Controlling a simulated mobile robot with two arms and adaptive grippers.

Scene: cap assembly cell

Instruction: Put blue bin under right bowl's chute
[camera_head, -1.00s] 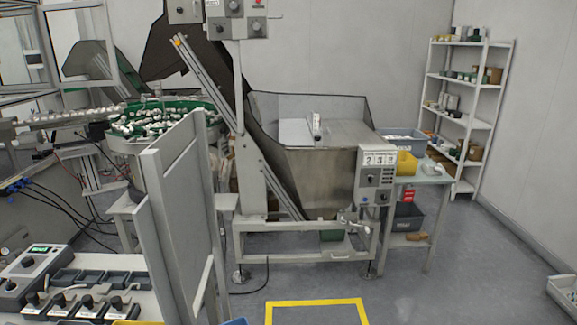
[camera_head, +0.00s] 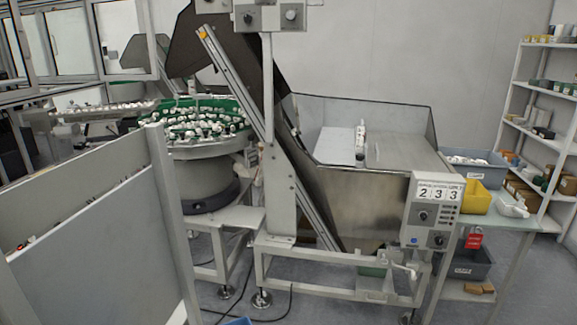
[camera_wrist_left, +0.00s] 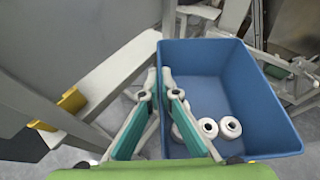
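The blue bin (camera_wrist_left: 260,110) fills the right half of the left wrist view, with several white ring-shaped caps (camera_wrist_left: 229,127) on its floor. My left gripper (camera_wrist_left: 159,84) has its two fingers on either side of the bin's left wall, close together, gripping that wall. A small blue corner (camera_head: 238,321) shows at the bottom edge of the head view, probably the same bin. A bowl feeder (camera_head: 195,125) with a green rim and white caps stands left of centre in the head view. Its chute is not clearly visible. My right gripper is in neither view.
A grey panel (camera_head: 100,250) stands at the left front. A steel hopper (camera_head: 365,195) with an inclined conveyor (camera_head: 265,130) stands on a frame at centre right. A side table (camera_head: 510,212) and shelves (camera_head: 545,110) are at the right. A cable lies on the floor near the frame's foot.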

